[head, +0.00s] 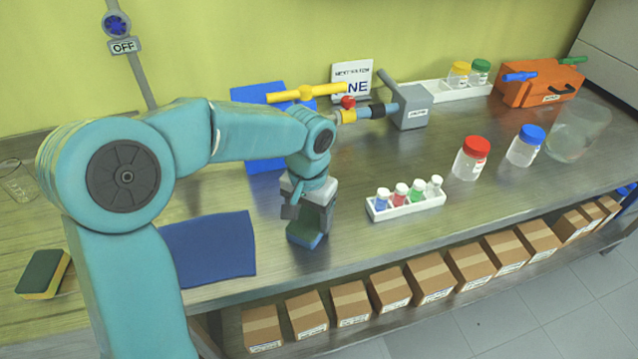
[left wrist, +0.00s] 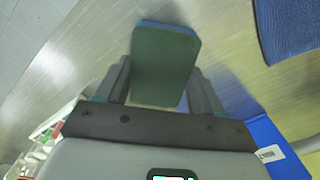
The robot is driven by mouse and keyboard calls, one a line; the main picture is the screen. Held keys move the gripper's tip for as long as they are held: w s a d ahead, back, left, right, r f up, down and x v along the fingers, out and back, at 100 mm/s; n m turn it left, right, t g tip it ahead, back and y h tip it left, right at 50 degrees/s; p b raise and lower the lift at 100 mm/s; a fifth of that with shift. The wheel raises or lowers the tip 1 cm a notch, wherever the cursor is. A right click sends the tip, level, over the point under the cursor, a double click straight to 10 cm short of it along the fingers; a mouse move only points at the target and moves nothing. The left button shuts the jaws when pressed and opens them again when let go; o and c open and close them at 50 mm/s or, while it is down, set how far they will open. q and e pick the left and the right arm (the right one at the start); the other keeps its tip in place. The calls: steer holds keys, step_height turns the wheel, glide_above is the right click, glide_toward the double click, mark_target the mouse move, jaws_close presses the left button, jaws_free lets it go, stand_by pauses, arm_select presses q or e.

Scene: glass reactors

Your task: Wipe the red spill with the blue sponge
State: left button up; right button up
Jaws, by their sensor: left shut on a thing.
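My left gripper (head: 308,215) is shut on the blue sponge (head: 304,239), which has a dark green face and blue edges. It holds the sponge low over the bench, right of the blue cloth; I cannot tell if the sponge touches the bench. In the left wrist view the sponge (left wrist: 165,62) sits between the two fingers of the left gripper (left wrist: 160,88). No red spill shows in either view; the sponge or my arm may hide it. My right gripper is not in view.
A blue cloth (head: 212,248) and a yellow-green sponge (head: 43,274) lie left on the bench. A white rack (head: 408,207) of small vials stands right of the gripper. Red-lidded (head: 471,160) and blue-lidded (head: 525,147) jars stand farther right. Cardboard boxes (head: 388,288) fill the lower shelf.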

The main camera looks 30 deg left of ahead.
arm_select(q)
steer(key=shift+s+a, duration=0.35)
steer(key=shift+s, duration=0.2)
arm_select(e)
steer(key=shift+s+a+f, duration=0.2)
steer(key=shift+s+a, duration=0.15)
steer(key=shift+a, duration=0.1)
